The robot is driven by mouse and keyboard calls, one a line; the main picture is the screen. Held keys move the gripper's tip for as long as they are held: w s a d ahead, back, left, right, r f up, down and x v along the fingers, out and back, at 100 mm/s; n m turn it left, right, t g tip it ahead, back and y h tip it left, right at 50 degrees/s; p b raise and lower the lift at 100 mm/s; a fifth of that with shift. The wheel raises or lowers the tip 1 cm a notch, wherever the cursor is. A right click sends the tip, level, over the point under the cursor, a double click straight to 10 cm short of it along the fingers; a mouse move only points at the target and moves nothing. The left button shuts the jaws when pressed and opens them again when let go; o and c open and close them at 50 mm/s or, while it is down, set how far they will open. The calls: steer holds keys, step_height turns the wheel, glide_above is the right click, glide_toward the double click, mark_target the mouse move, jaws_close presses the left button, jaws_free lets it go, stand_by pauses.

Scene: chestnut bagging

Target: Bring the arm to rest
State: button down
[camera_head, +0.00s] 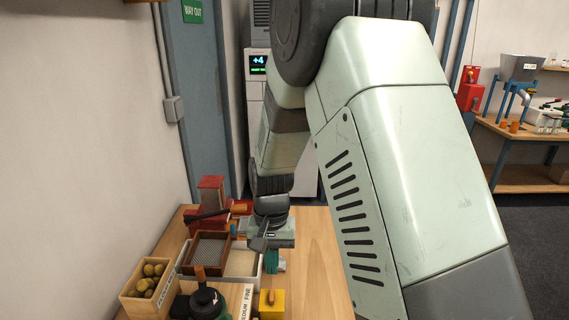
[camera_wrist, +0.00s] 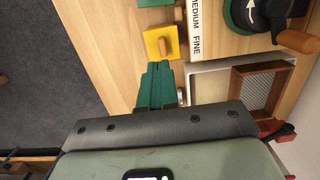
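My arm reaches down past the middle of the head view, with its large pale green link in the foreground. My gripper (camera_head: 274,263) hangs low over the wooden bench (camera_head: 317,270), to the right of the trays. In the wrist view, my gripper's green fingers (camera_wrist: 156,86) lie side by side with no clear gap between them. Nothing shows held between them. The fingers' tips point toward a yellow block (camera_wrist: 161,42) with a wooden knob, which also shows in the head view (camera_head: 272,305).
A pale tray (camera_wrist: 206,84) and a brown mesh-bottomed tray (camera_head: 208,251) sit beside my gripper. A wooden box of chestnuts (camera_head: 137,304) stands front left. A red machine (camera_head: 210,190) is behind. A label strip (camera_head: 247,302) lies in front. Bare bench lies right of the gripper.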

steer(key=s+d+r+t, duration=0.2)
steer(key=s+d+r, duration=0.15)
steer(key=r, duration=0.45)
steer(key=s+d+r+t, duration=0.1)
steer(key=s+d+r, duration=0.25)
steer(key=r, duration=0.35)
steer(key=s+d+r+t, duration=0.2)
steer(key=s+d+r, duration=0.15)
steer(key=r, duration=0.45)
steer(key=s+d+r+t, duration=0.1)
steer(key=s+d+r, duration=0.2)
steer(key=s, duration=0.6)
steer(key=shift+d+r+t, duration=0.3)
steer(key=shift+d+t, duration=0.1)
steer(key=shift+d, duration=0.3)
